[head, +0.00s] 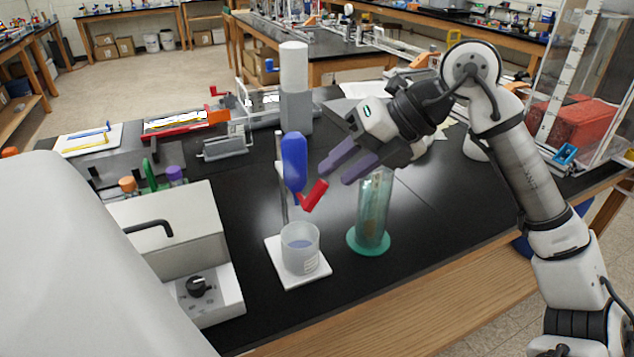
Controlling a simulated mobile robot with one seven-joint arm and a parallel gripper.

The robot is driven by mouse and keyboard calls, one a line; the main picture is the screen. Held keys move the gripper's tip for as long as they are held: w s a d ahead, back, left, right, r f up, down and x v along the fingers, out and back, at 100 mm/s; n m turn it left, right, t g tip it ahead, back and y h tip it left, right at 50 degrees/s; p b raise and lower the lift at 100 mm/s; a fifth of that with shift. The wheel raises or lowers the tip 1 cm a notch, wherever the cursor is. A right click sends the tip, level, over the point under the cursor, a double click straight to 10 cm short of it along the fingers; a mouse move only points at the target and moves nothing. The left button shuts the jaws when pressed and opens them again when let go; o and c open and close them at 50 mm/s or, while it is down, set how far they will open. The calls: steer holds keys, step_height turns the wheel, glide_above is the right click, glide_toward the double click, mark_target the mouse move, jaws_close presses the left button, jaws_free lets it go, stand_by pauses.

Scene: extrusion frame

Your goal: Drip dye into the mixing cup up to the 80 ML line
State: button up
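The mixing cup (300,250) is translucent, stands upright on a white base plate (305,278) and holds some bluish liquid low inside. Its printed marks are too small to read, so I cannot tell the level against the 80 ML line. Above it a blue dye reservoir (294,160) hangs on a thin stand rod (281,180). A red tap lever (314,195) below the reservoir slants up to the right. My gripper (333,177) is open and empty, with its purple fingers just above and right of the lever, apparently apart from it. I cannot see a drip.
A clear cylinder on a green foot (368,240) stands close right of the cup, below my gripper. A grey-white device with a black knob (198,287) stands at left. A tall white-and-grey column (295,95) rises behind.

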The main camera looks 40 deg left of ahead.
mark_target(325, 182)
steer(key=p+x, duration=0.1)
steer(key=x, duration=0.5)
steer(key=shift+s+a+f, duration=0.2)
steer(key=shift+f, duration=0.1)
jaws_close()
